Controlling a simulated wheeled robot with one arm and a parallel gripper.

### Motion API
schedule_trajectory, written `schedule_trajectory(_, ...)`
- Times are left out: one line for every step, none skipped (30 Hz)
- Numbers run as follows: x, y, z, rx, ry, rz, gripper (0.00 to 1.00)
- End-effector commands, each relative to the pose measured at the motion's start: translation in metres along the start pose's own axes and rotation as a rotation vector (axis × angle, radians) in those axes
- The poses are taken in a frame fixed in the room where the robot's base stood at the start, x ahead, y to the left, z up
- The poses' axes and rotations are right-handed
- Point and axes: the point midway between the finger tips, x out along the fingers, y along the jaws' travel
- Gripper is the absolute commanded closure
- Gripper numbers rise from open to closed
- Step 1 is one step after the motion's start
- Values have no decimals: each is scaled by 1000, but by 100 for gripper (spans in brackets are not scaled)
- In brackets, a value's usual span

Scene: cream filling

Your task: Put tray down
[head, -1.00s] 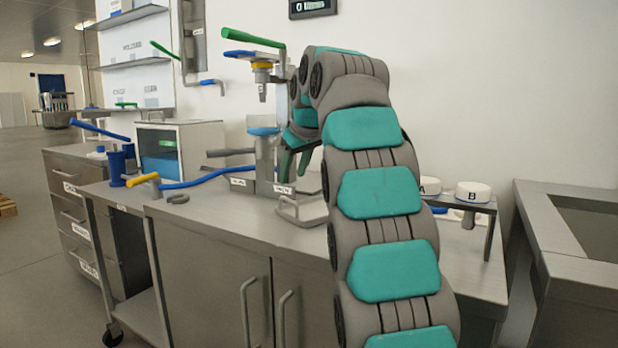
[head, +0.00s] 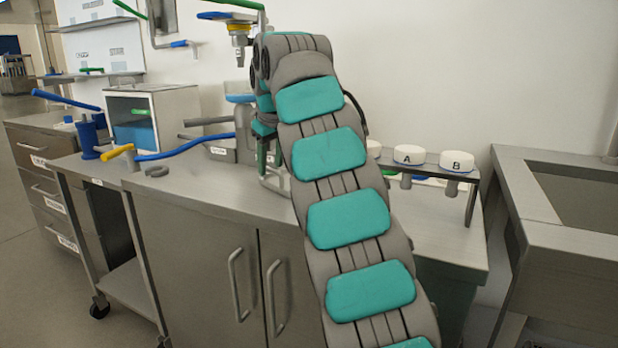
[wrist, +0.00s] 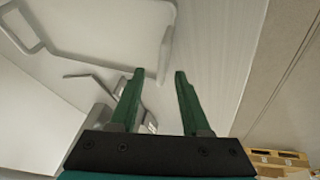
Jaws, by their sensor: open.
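A light grey metal tray with a raised rim lies on the steel counter. In the wrist view the tray (wrist: 110,32) fills the upper left, with a loop handle at its far left. In the head view only a small part of the tray (head: 273,187) shows left of my arm; the rest is hidden.
The steel counter (head: 215,189) has clear room at its front. A small stand at the right holds white-lidded containers, with lid A (head: 409,154) and lid B (head: 457,161). A blue lever (head: 185,147) and a glass-fronted box (head: 150,115) are on the left.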

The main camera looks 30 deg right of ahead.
Motion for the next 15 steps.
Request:
schedule_trajectory(6, -1, 1, 1, -2, 1, 53)
schedule_trajectory(11, -1, 1, 2, -4, 0, 53)
schedule_trajectory(17, -1, 2, 1, -6, -1, 53)
schedule_trajectory(20, -1, 2, 1, -6, -1, 53)
schedule_trajectory(23, 0, 1, 1, -5, -1, 53)
schedule_trajectory(25, 0, 1, 1, -2, 0, 53)
schedule_trajectory(27, 0, 0, 1, 0, 0, 53)
schedule_trajectory(28, 0, 0, 1, 1, 0, 53)
schedule_trajectory(29, 0, 0, 0, 1, 0, 53)
schedule_trajectory(29, 0, 0, 0, 1, 0, 53)
schedule_trajectory(29, 0, 0, 0, 1, 0, 53)
schedule_trajectory(29, 0, 0, 0, 1, 0, 53)
schedule_trajectory(28, 0, 0, 0, 1, 0, 53)
schedule_trajectory(29, 0, 0, 0, 1, 0, 53)
schedule_trajectory(28, 0, 0, 0, 1, 0, 56)
